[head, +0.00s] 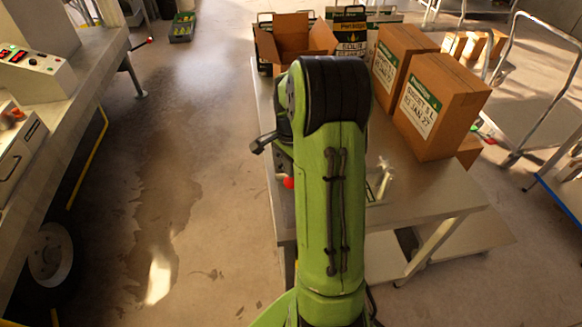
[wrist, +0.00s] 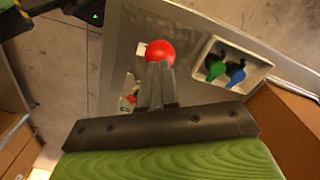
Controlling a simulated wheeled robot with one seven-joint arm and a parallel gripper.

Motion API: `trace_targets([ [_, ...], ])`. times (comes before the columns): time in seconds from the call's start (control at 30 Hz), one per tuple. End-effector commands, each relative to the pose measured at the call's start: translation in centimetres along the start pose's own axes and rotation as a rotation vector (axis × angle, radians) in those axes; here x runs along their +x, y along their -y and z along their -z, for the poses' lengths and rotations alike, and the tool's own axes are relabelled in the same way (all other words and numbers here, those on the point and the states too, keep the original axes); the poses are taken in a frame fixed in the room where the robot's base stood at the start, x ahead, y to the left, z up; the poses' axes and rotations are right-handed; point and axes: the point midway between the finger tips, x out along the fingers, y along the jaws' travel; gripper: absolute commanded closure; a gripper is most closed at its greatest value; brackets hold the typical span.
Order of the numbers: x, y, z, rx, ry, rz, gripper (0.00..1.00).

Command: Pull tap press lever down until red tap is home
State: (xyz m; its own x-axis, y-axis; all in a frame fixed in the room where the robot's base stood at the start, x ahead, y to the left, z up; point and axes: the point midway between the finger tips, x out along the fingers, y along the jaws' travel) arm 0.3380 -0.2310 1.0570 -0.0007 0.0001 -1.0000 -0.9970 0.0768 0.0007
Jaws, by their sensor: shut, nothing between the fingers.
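A red ball knob (wrist: 160,52) is just beyond my gripper's fingertips (wrist: 158,70) in the wrist view. I take it for the press lever's end, though the lever arm itself is hidden. My gripper is shut and empty, its fingers together and pointing at the ball; I cannot tell whether they touch it. In the head view the red ball (head: 289,183) peeks out at the left edge of my green arm, and my fingertips are hidden. A small red and white piece (wrist: 128,103) shows left of my fingers; I cannot tell whether it is the red tap.
A white tray (wrist: 206,46) holds a green tap (wrist: 216,70) and a blue one (wrist: 237,76). A metal fitting (head: 385,178) stands on the table (head: 440,190). Cardboard boxes (head: 440,100) crowd the table's back and right. Open floor (head: 170,180) lies left.

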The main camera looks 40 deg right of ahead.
Motion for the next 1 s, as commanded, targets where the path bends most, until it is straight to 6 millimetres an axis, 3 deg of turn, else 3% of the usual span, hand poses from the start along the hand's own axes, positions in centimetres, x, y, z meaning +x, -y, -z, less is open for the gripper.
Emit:
trace_targets([
  [0.1,-2.5,0.1,0.0,0.0,-0.001,0.002,1.0],
  [0.6,-9.3,0.0,0.0,-0.001,0.0,0.001,1.0],
  [1.0,-9.0,0.0,0.0,-0.001,0.0,0.0,1.0],
])
